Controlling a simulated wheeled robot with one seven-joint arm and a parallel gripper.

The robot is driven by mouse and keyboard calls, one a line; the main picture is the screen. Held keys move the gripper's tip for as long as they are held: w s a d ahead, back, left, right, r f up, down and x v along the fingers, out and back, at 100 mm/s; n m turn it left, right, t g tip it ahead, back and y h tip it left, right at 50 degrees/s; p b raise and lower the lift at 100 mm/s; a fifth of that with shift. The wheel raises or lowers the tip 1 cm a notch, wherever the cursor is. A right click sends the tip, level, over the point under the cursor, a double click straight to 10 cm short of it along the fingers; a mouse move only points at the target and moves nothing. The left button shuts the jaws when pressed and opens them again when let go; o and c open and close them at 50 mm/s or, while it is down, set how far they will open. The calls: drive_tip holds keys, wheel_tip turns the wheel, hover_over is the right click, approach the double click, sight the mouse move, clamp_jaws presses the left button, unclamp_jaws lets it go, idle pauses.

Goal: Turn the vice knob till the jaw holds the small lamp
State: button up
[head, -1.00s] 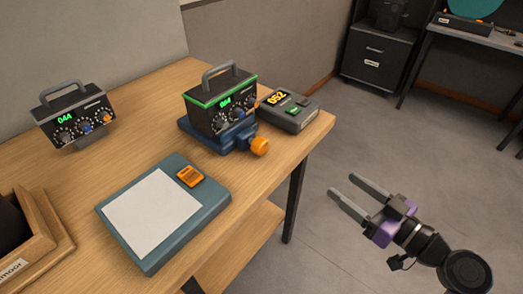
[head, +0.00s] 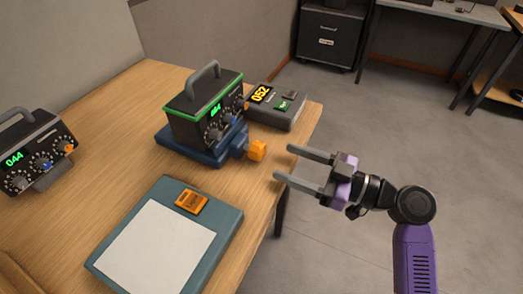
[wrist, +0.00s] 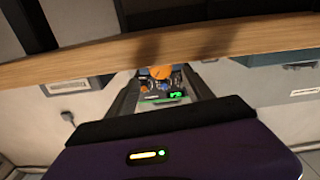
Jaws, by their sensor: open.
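The blue vice (head: 180,150) sits on the wooden table, with its orange knob (head: 257,150) facing right, near the table edge. A dark box with a handle, green trim and a green display (head: 203,105) stands on the vice; it is the likeliest small lamp, but I cannot tell for sure. Whether the jaw touches it is hidden. My gripper (head: 284,162) is open and empty, just right of the knob, its fingers pointing at it with a small gap. In the wrist view the knob (wrist: 161,72) shows between the two fingers.
A grey unit with a yellow display (head: 276,105) stands behind the vice. A teal pad with a white sheet (head: 155,250) and an orange device (head: 191,201) lie in front. Another dark box (head: 40,150) stands at left. The floor right of the table is clear.

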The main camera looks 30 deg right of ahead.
sight(263, 154)
drive_tip(key=x, duration=0.6)
drive_tip(key=shift+w+a+p, duration=0.15)
drive_tip(key=shift+p, duration=0.15)
drive_tip(key=c, duration=1.3)
clamp_jaws()
